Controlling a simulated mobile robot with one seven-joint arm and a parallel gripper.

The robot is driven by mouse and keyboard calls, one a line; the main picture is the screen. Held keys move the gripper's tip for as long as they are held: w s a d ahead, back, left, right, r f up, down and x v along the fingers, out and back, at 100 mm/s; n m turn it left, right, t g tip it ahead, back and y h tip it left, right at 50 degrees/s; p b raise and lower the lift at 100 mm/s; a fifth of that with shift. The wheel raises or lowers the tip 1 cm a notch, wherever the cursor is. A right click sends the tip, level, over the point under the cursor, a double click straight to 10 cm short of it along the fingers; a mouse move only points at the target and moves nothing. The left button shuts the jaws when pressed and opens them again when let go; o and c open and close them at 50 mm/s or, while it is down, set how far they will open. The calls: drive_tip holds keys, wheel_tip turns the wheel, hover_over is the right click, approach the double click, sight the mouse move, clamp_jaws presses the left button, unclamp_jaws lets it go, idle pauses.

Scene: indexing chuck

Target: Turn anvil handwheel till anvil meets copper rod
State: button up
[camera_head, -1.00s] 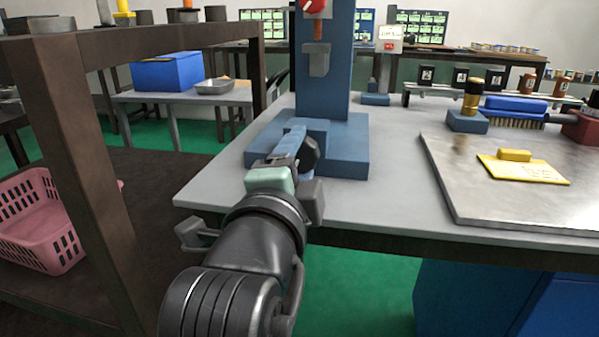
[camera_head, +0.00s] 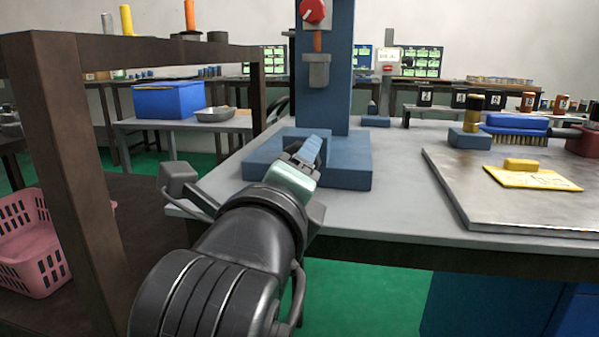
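A blue stand (camera_head: 340,85) with a broad blue base (camera_head: 345,173) is on the grey bench. A red knob (camera_head: 314,11) is at its top. Below it, the short copper rod (camera_head: 317,41) runs down to a grey block (camera_head: 319,71). My gripper (camera_head: 308,158) is at the front of the base, seen from behind. I cannot make out the anvil separately.
A metal plate (camera_head: 480,200) with a yellow tag (camera_head: 530,178) lies to the right. Beyond are a blue brush (camera_head: 515,124) and small jars. A dark wooden frame (camera_head: 75,130) stands close on the left, with a pink basket (camera_head: 35,250) by it. The bench's front left is bare.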

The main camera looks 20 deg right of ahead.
idle(0.5)
drive_tip(key=o, duration=1.4)
drive_tip(key=shift+c, duration=0.2)
drive_tip(key=shift+f, duration=0.1)
